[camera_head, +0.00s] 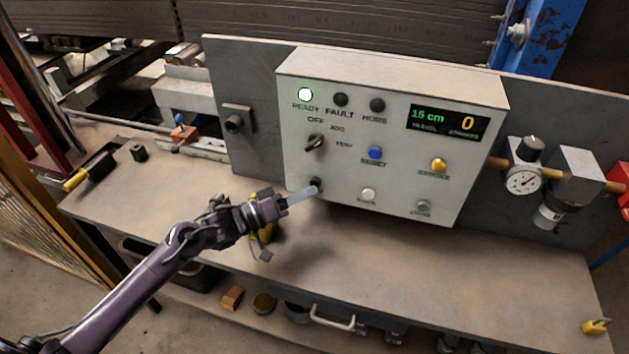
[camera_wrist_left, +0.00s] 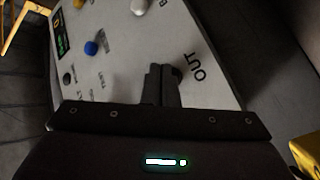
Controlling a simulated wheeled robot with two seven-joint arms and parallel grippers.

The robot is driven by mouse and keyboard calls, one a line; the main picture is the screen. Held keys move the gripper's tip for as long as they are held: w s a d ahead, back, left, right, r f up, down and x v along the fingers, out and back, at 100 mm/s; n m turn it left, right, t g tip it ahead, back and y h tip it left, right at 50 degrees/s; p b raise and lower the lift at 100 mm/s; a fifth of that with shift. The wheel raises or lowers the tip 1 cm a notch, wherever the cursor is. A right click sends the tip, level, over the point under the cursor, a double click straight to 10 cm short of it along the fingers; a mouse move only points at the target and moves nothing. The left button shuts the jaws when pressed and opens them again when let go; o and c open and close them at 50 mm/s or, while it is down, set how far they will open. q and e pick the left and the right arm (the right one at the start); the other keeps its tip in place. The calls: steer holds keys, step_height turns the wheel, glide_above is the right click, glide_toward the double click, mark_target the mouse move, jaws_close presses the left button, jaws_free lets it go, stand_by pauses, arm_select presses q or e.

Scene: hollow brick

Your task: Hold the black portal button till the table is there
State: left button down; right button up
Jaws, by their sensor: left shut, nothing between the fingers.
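The grey control box (camera_head: 330,105) stands upright at the back of the bench. Its black button (camera_head: 316,183) sits at the lower left of the front face, largely behind my fingertips. My left gripper (camera_head: 303,193) is shut and empty, with its fingertips at this button. In the left wrist view, the shut fingers (camera_wrist_left: 161,84) reach the box face, and a dark round button (camera_wrist_left: 178,73) shows beside the tips, next to the letters OUT. I cannot tell whether the button is pressed in. My right gripper is not in view.
The READY lamp (camera_head: 305,94) is lit; the display (camera_head: 447,121) reads 15 cm and 0. A white button (camera_head: 368,194), blue button (camera_head: 375,153) and yellow button (camera_head: 438,165) are nearby. A pressure gauge (camera_head: 523,181) stands right. The bench front (camera_head: 400,260) is mostly clear.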

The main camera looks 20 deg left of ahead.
arm_select(q)
steer(key=shift+s, duration=0.35)
steer(key=s+p, duration=0.4)
steer(key=s, duration=0.1)
steer(key=shift+a, duration=0.1)
stand_by(0.6)
